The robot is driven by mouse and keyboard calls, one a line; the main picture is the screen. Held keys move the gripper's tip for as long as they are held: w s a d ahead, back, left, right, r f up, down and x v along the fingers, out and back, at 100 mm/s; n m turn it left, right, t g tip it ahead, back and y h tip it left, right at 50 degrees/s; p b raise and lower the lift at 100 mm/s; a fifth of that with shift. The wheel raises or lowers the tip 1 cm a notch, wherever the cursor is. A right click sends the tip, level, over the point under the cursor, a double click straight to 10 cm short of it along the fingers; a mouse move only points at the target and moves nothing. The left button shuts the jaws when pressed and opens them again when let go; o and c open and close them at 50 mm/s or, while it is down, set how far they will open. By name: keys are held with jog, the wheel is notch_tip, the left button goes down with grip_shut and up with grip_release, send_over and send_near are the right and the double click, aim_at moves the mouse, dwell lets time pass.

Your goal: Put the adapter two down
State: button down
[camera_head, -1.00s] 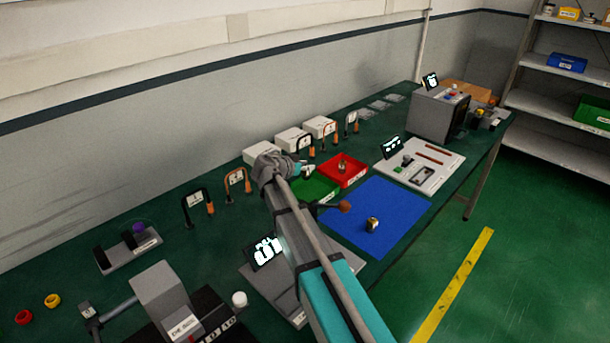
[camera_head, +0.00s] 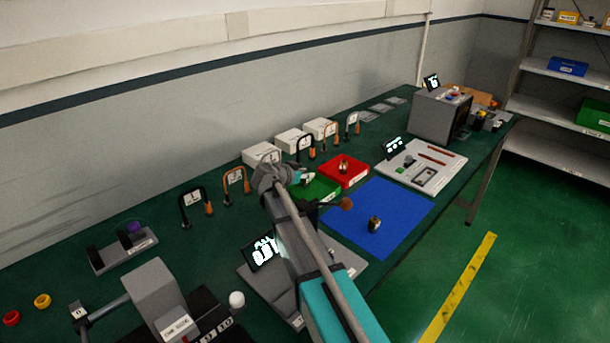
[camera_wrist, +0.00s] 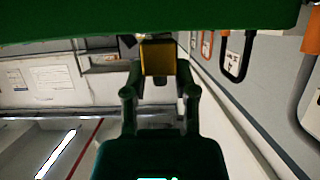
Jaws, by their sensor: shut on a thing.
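My gripper (camera_wrist: 158,75) is shut on a brass-coloured block-like piece, the adapter two (camera_wrist: 158,57), seen between the fingertips in the wrist view. In the head view my gripper (camera_head: 304,177) is over or beside the green tray (camera_head: 325,191), at the tray's back left; my arm hides part of this tray. The held piece is not clear in the head view. A metallic cylinder with a dark top (camera_head: 375,223) stands upright on the blue mat (camera_head: 400,207). Another brass-coloured piece (camera_head: 343,167) stands in the red tray (camera_head: 356,180).
White boxes (camera_head: 292,140) and several cable loops (camera_head: 235,180) stand along the wall side. A grey panel with a display (camera_head: 262,253) lies beneath my arm. A light panel (camera_head: 425,165) and a grey machine (camera_head: 437,118) are farther right. Most of the blue mat is clear.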

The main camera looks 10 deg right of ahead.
jog(key=shift+f+b, duration=0.5)
jog(key=shift+s, duration=0.1)
jog(key=c, duration=0.5)
grip_release()
jog(key=shift+s, duration=0.1)
jog(key=shift+c, duration=0.2)
jog(key=shift+o, duration=0.7)
jog(key=shift+s+f, duration=0.1)
jog(key=shift+d, duration=0.1)
jog(key=shift+r+p, duration=0.65)
jog(key=shift+r, duration=0.05)
jog(key=p+v, duration=0.4)
jog(key=v, duration=0.7)
jog(key=shift+a, duration=0.45)
